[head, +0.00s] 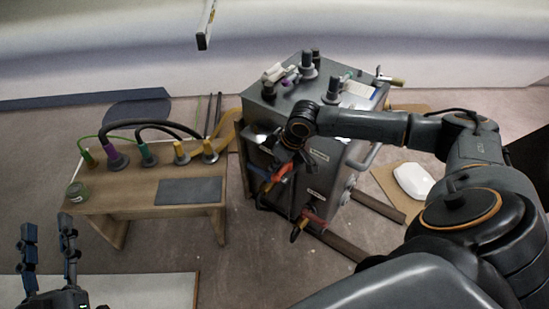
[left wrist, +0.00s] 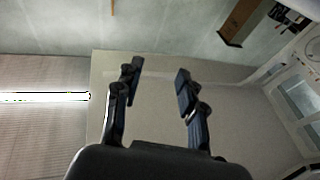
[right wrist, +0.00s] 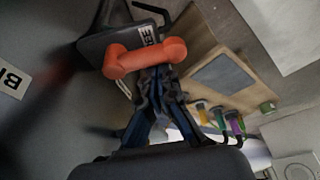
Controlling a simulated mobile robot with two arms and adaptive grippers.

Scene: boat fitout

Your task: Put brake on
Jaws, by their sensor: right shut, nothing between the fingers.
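A grey cabinet (head: 330,120) stands right of centre in the head view, with white labels on its side. An orange-red handle (head: 281,173) is at its near left side. In the right wrist view the orange handle (right wrist: 146,57) lies across the tips of my right gripper (right wrist: 157,78), in front of a dark plate with a partly hidden white label. My right gripper (head: 284,168) is shut with nothing between its fingers, close against the handle; I cannot tell whether they touch. My left gripper (head: 48,228) is open and empty at the lower left, and shows open in the left wrist view (left wrist: 160,70).
A second red part (head: 314,214) with dark cables is low on the cabinet. A wooden bench (head: 135,200) with several coloured plugs and a grey mat (head: 189,190) stands to the left. A white object (head: 414,180) lies on the floor to the right. Floor between bench and cabinet is partly clear.

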